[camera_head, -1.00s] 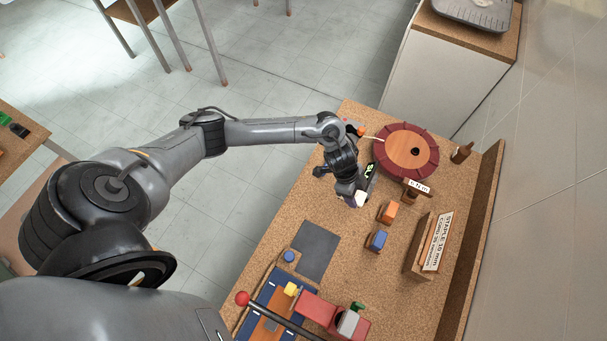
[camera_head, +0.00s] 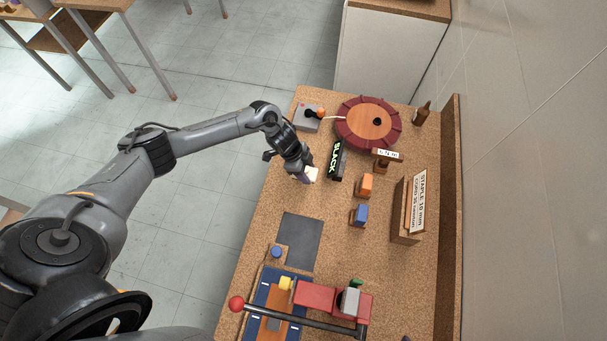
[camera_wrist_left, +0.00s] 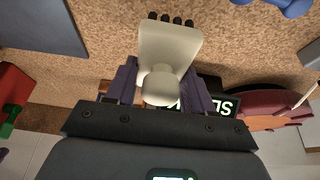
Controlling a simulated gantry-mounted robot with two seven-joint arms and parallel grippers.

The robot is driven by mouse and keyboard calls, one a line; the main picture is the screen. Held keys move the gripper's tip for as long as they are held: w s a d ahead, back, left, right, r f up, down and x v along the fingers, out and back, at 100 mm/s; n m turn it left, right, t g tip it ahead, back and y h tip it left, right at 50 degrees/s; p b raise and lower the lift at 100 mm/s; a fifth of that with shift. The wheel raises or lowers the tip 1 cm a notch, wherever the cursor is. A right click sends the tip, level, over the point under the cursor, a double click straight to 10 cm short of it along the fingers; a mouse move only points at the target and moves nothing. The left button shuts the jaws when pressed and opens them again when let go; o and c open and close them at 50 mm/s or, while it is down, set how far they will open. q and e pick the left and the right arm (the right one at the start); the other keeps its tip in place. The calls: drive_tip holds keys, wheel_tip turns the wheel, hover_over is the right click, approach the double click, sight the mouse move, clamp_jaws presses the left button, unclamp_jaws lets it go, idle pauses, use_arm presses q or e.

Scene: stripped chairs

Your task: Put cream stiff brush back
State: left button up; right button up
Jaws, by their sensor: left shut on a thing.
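An orange brush-like block (camera_head: 366,184) and a blue one (camera_head: 359,214) stand in a row to the right of the gripper. My right gripper is not in view.
Behind are a red round turntable (camera_head: 345,130) and a grey box with an orange knob (camera_head: 306,124). A dark grey mat (camera_head: 300,243) lies in front. A label stand (camera_head: 408,225) is at right.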

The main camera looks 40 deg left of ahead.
use_arm(q)
drive_tip(key=shift+a+f, duration=0.25)
drive_tip(key=shift+a, duration=0.3)
drive_tip(key=shift+f, duration=2.05)
drive_tip(key=shift+f, duration=0.2)
drive_tip(key=o, duration=1)
drive_tip(key=shift+r, duration=0.1)
